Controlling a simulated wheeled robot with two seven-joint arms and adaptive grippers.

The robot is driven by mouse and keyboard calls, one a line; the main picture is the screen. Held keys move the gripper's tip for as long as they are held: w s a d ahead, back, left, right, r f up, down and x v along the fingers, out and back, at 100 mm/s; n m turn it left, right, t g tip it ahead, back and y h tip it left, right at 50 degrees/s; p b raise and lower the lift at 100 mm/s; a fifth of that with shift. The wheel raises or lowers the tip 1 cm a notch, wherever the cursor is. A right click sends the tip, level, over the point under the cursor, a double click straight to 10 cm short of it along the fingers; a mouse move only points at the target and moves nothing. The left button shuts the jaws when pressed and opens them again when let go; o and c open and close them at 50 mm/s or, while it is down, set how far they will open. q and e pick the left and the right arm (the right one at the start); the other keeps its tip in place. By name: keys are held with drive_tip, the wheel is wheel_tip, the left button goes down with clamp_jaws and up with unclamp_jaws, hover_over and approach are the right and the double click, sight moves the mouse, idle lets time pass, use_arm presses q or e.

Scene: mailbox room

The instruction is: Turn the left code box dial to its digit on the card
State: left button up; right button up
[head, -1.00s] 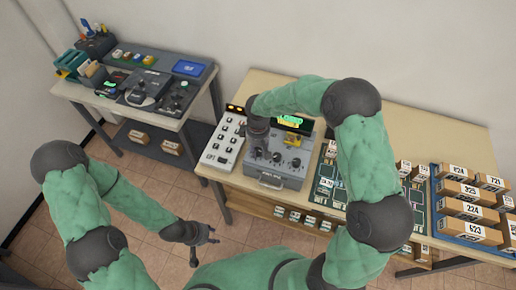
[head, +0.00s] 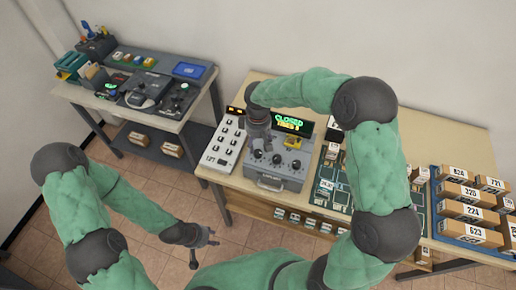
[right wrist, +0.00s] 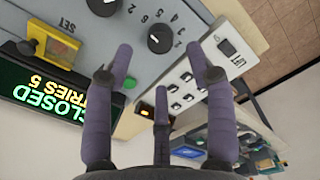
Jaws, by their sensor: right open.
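The grey code box (head: 272,176) stands on the wooden table, with a row of dark dials on its sloped face. Its green display (head: 292,121) reads CLOSED, TRIES 5. The left dial (right wrist: 160,38) shows in the right wrist view, with digits around it; a second dial (right wrist: 103,5) is cut off at the top edge. My right gripper (right wrist: 158,70) is open and empty above the box's left part, its fingers spread short of the left dial. My left gripper (head: 204,240) hangs over the floor, away from the box; its jaw state is unclear. I cannot make out the card.
A white switch panel (head: 223,145) stands directly left of the box. A yellow part (right wrist: 52,42) beside the word SET sits on the box. A green-lined board (head: 333,187) and cartons in a blue tray (head: 455,228) lie to the right.

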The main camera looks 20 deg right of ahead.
sight(258, 152)
wheel_tip(258, 152, up, 6)
idle(0.4)
idle(0.4)
